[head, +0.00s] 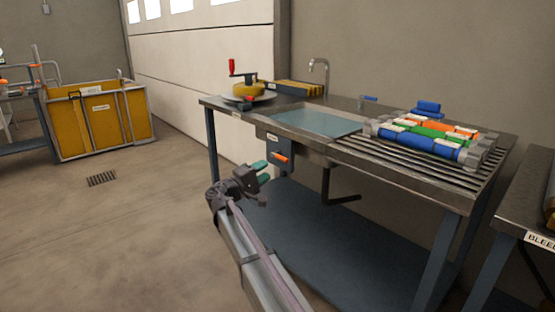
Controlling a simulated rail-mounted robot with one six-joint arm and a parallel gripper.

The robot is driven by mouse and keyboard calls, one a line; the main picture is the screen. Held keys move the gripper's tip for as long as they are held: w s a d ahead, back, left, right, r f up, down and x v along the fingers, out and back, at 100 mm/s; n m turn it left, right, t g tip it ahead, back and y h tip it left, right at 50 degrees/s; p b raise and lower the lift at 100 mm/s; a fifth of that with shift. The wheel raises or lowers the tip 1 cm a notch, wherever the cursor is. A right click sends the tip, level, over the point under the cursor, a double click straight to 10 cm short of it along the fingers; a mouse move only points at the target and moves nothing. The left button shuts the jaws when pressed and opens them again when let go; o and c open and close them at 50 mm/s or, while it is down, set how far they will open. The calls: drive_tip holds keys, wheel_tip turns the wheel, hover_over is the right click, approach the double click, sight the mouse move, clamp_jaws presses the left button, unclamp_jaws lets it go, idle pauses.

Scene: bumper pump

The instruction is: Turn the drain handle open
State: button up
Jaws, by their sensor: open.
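An orange handle (280,157), which looks like the drain handle, sits on a dark box (268,146) under the front edge of the sink bench (300,135). The handle lies tilted slightly down to the right. My gripper (262,172) is open, with its two teal fingertips apart and nothing seen between them. In the picture it is just below and left of the handle. Whether it touches the box cannot be told. The sink basin (316,123) holds bluish water. A dark bent drain pipe (335,199) hangs beneath it.
Blue, green and orange cylinders (430,140) lie on the slatted right side of the bench. A yellow hand-cranked device (247,89) stands at its left end. A lower shelf (330,235) spans beneath. Another bench (525,190) stands at right.

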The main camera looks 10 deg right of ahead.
sight(283, 159)
drive_tip(key=p+x, duration=0.1)
drive_tip(key=x, duration=0.8)
drive_tip(key=shift+w, duration=0.15)
drive_tip(key=shift+c, duration=0.3)
clamp_jaws()
